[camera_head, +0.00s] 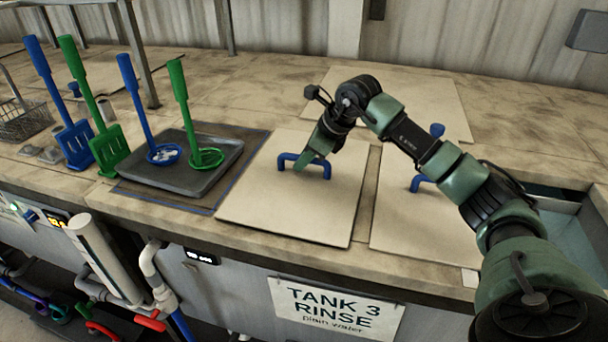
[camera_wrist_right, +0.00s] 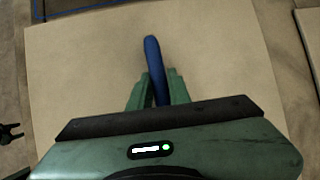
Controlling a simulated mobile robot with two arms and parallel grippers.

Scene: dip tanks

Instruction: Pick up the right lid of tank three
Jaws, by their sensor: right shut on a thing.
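Two pale flat lids with blue handles lie side by side above the "TANK 3 RINSE" sign (camera_head: 334,308). My right gripper (camera_head: 311,168) is shut on the blue handle (camera_head: 290,160) of the left one of these lids (camera_head: 270,215). In the right wrist view the fingers (camera_wrist_right: 158,92) close around that handle (camera_wrist_right: 152,55), with the lid (camera_wrist_right: 90,60) flat below. I cannot tell whether this lid is raised. The right one of the two lids (camera_head: 395,235) lies flat, its handle (camera_head: 418,183) partly behind my right arm. My left gripper is not in view.
A grey tray (camera_head: 185,178) left of the lids holds blue and green ladles (camera_head: 135,100). Blue and green slotted turners (camera_head: 75,145) stand further left, near a wire basket (camera_head: 25,118). Another lid (camera_head: 425,95) lies behind. An open basin (camera_head: 575,240) is at right.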

